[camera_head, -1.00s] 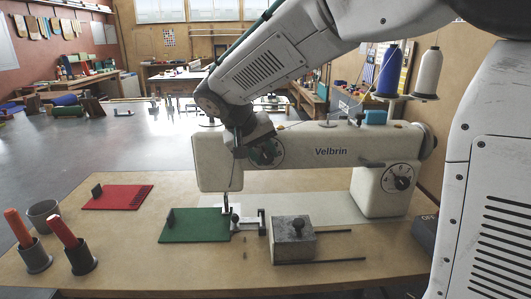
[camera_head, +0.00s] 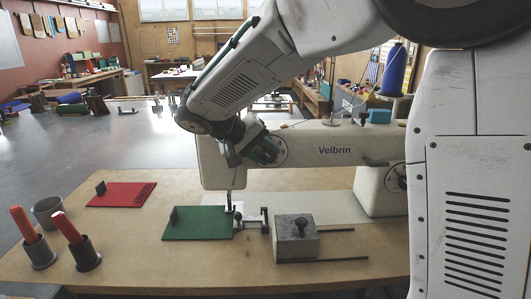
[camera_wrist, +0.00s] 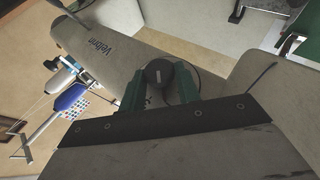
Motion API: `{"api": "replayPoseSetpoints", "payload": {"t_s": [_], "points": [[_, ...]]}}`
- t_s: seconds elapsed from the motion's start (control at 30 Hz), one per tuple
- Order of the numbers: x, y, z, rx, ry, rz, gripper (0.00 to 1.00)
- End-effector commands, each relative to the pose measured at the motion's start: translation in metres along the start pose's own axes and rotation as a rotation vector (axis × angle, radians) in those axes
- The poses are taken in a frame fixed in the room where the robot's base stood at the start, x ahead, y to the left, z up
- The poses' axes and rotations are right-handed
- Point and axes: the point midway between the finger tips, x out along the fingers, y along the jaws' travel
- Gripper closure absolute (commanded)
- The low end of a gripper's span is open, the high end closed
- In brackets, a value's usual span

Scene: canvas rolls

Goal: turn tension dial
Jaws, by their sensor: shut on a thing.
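The cream sewing machine (camera_head: 335,147), marked Velbrin, stands on the wooden table. The tension dial (camera_head: 281,150) is a pale numbered face with a dark knob on the front of the machine's left head. My gripper (camera_head: 268,153) comes from the left and covers much of the dial in the head view. In the wrist view the round dark knob (camera_wrist: 159,71) sits between the two green fingers of my gripper (camera_wrist: 160,85), which are shut on it. A light line shows on the knob's top. The numbers are mostly hidden there.
A green plate (camera_head: 196,223) lies by the needle, with a grey block (camera_head: 297,240) right of it. A red plate (camera_head: 121,194) and grey cups (camera_head: 87,256) with red sticks stand at left. A blue thread cone (camera_head: 394,70) stands on top behind.

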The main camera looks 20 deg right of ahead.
Motion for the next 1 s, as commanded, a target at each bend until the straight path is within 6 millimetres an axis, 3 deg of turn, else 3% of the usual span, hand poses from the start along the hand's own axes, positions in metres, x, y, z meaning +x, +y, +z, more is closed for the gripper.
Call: {"api": "replayPoseSetpoints", "payload": {"t_s": [0.07, 0.1, 0.17, 0.53, 0.8, 1.0], "points": [[0.0, 0.0, 0.0, -0.001, -0.001, -0.001, 0.9], [0.0, 0.0, 0.0, -0.001, -0.001, -0.001, 0.59], [0.0, 0.0, 0.0, 0.0, -0.001, -0.001, 0.46], [-0.007, 0.0, 0.0, 0.0, 0.0, -0.002, 0.46], [-0.052, -0.001, 0.0, 0.0, 0.002, -0.003, 0.46], [-0.074, -0.001, 0.0, 0.0, 0.001, -0.002, 0.46]]}}
